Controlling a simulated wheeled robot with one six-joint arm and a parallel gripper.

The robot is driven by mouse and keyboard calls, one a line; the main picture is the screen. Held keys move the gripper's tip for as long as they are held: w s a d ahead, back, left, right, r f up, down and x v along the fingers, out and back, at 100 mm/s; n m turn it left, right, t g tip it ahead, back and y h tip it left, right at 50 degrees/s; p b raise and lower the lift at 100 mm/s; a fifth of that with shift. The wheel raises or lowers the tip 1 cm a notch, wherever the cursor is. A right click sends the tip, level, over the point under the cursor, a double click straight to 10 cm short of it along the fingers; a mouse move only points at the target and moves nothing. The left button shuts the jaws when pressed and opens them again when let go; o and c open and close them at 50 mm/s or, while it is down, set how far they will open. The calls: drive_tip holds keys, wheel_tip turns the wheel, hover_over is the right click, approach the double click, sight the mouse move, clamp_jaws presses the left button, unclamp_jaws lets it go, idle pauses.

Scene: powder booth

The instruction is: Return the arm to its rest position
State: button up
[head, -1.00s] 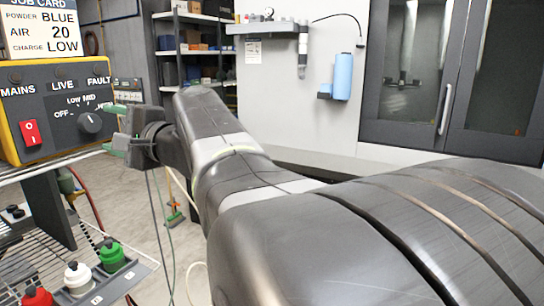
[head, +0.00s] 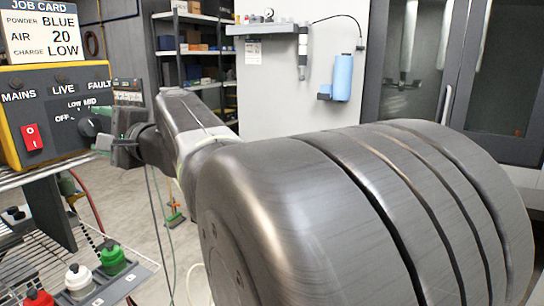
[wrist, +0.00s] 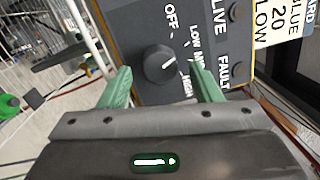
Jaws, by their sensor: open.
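My gripper (wrist: 161,74) is open and empty. Its two green fingers show in the wrist view, apart, with the black control knob (wrist: 160,62) seen between them at a distance. In the head view my gripper (head: 106,142) is small, at the end of my arm, just right of the control box (head: 60,150), and partly hidden. The knob also shows in the head view (head: 92,128). Its white pointer faces the LOW and MID side in the wrist view; I cannot tell which of these it marks. My large grey arm link fills the lower right of the head view.
A job card (head: 40,32) reading BLUE, 20, LOW stands on the box, which has a red switch (head: 33,137). Capped bottles (head: 79,280) stand on the wire rack below. A blue cylinder (head: 343,77) hangs on the pale wall.

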drive_tip(key=b+v, duration=0.3)
drive_tip(key=v, duration=1)
drive_tip(key=p+x, duration=0.3)
drive_tip(key=x, duration=1.1)
drive_tip(key=shift+a+p, duration=0.35)
drive_tip(key=shift+p, duration=0.05)
drive_tip(key=shift+w+d+n, duration=0.1)
drive_tip(key=shift+d+n, duration=0.05)
drive_tip(key=shift+n, duration=0.35)
drive_tip(key=shift+d+r+n, duration=0.1)
drive_tip(key=shift+d+n, duration=0.1)
drive_tip(key=shift+n, duration=0.7)
drive_tip(key=shift+a+n+g+p, duration=0.1)
drive_tip(key=shift+n+g+p, duration=0.3)
drive_tip(key=shift+n, duration=0.5)
drive_tip(key=n+p, duration=0.2)
drive_tip(key=n, duration=0.2)
drive_tip(key=shift+r+h+p, duration=0.1)
drive_tip(key=shift+h+p, duration=0.2)
drive_tip(key=shift+p, duration=0.1)
drive_tip(key=b+v, duration=0.2)
drive_tip(key=v, duration=0.6)
drive_tip(key=shift+n, duration=0.3)
drive_tip(key=shift+f, duration=0.2)
